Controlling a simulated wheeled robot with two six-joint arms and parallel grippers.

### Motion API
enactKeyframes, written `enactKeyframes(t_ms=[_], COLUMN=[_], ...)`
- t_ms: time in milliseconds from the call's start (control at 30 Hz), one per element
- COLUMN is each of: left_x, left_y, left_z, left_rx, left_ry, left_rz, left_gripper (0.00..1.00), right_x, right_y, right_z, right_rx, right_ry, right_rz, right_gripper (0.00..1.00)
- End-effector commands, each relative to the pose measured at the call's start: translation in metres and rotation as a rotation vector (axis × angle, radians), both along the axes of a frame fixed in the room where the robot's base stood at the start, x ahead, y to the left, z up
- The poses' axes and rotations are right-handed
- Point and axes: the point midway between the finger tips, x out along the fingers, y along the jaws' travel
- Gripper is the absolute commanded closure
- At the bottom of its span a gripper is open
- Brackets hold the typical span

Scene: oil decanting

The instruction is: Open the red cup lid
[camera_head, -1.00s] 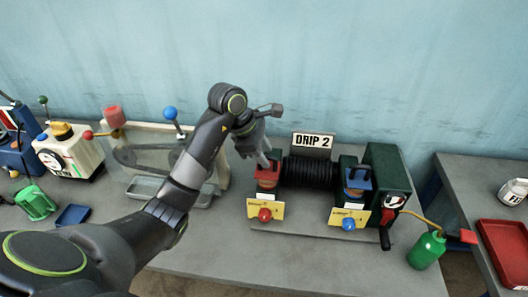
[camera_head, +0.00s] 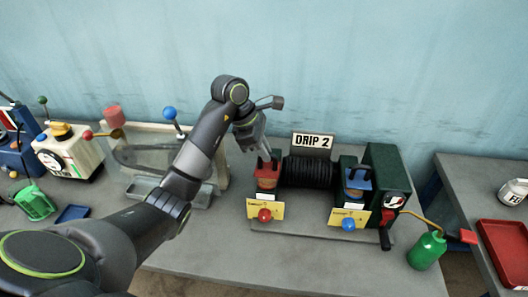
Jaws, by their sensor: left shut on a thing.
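The red-lidded cup (camera_head: 267,183) stands at the left end of the dark drip unit, with amber content showing below its red lid (camera_head: 268,169). My left gripper (camera_head: 264,154) comes down from above and behind, with its fingers shut on the red lid. The fingers hide part of the lid, and I cannot tell clearly how far it is raised. A similar cup with a blue lid (camera_head: 359,178) stands at the right end of the unit. My right gripper is out of view.
A "DRIP 2" sign (camera_head: 313,141) stands behind the black coil (camera_head: 309,171). Red (camera_head: 265,215) and blue knobs (camera_head: 348,224) sit in front. A green oil can (camera_head: 427,250) stands at right. A clear tank (camera_head: 150,160) is at left.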

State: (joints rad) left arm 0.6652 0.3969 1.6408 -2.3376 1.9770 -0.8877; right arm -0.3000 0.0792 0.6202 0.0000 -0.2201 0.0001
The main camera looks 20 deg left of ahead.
Motion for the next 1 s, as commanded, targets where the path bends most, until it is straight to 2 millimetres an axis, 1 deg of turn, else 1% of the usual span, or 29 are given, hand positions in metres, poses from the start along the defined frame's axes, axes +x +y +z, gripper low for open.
enactKeyframes(t_ms=[33,233,500,700,1000], left_x=[0.003,0.012,0.023,0.030,0.037], left_y=[0.001,0.003,0.006,0.008,0.010], left_z=[0.004,0.011,0.012,0.011,0.009], left_rx=[-0.007,-0.042,-0.086,-0.110,-0.133], left_ry=[0.026,0.146,0.285,0.367,0.452], left_rz=[0.002,0.004,0.004,0.004,0.003], left_gripper=[1.00,1.00,1.00,1.00,1.00], right_x=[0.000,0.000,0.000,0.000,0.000], right_y=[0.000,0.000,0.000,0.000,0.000], right_z=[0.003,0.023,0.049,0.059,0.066], right_rx=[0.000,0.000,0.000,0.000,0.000], right_ry=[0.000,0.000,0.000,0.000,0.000], right_rz=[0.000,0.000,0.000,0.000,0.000], right_gripper=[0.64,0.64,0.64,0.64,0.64])
